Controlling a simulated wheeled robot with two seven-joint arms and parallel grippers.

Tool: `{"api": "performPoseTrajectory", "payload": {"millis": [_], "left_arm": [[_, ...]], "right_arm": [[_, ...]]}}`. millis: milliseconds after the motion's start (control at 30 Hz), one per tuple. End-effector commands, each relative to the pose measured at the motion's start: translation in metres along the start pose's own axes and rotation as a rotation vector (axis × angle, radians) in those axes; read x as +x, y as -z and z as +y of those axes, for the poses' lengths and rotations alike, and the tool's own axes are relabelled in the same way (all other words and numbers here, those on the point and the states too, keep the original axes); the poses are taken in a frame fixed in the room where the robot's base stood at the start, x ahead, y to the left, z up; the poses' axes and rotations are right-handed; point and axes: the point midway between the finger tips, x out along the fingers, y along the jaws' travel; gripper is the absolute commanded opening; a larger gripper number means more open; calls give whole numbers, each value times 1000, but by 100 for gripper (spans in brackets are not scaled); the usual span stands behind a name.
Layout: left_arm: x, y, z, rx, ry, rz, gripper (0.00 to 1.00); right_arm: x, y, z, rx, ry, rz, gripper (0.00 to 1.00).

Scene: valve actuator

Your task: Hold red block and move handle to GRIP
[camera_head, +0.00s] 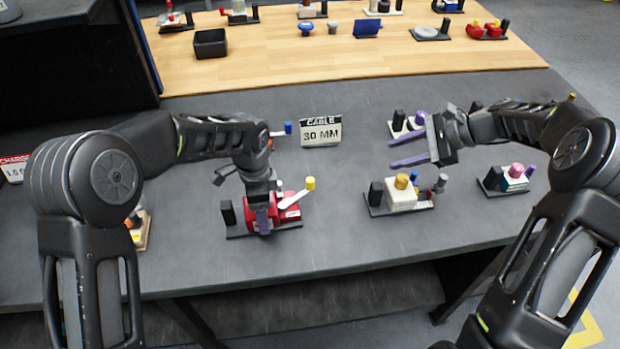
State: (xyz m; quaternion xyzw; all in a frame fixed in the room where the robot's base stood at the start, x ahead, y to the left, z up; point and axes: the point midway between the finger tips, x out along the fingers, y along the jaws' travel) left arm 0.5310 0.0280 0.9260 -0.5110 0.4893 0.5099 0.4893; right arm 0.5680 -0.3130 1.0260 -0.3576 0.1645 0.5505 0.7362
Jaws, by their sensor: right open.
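The red block (290,214) sits on a dark base plate in the front middle of the grey table. A white handle (294,199) with a yellow knob (310,183) slants up to the right from it. Small lettering on the block is too small to read. My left gripper (262,218) points down at the red block, one purple finger in front of its near face. Its other finger is hidden, so I cannot tell whether it grips. My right gripper (391,153) is open and empty, its purple fingers pointing left, up and right of the handle.
A white block device (401,197) with a gold knob stands right of the red one. A smaller device (507,180) is farther right. A "CABLE 30 MM" sign (321,131) stands behind. Table between the red block and white device is clear. A wooden board (270,68) holds several devices.

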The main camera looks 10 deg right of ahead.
Motion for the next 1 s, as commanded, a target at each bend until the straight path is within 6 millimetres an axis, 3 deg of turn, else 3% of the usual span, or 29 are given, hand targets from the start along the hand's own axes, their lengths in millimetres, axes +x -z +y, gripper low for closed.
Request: {"api": "performPoseTrajectory", "payload": {"millis": [33,100,200,333,733,1000], "left_arm": [[6,-2,4,3,-11,-7,6],[6,-2,4,3,-11,-7,6],[6,-2,4,3,-11,-7,6],[6,-2,3,3,-11,-7,6],[6,-3,3,2,-10,-7,6],[6,-3,3,2,-10,-8,6]], "right_arm": [[29,-16,12,88,-28,-93,41],[54,-35,24,195,-55,-194,41],[77,-54,35,302,-85,-287,41],[86,-62,39,355,-97,-331,41],[89,-63,40,354,-97,-330,41],[119,-74,42,353,-100,-331,41]]}}
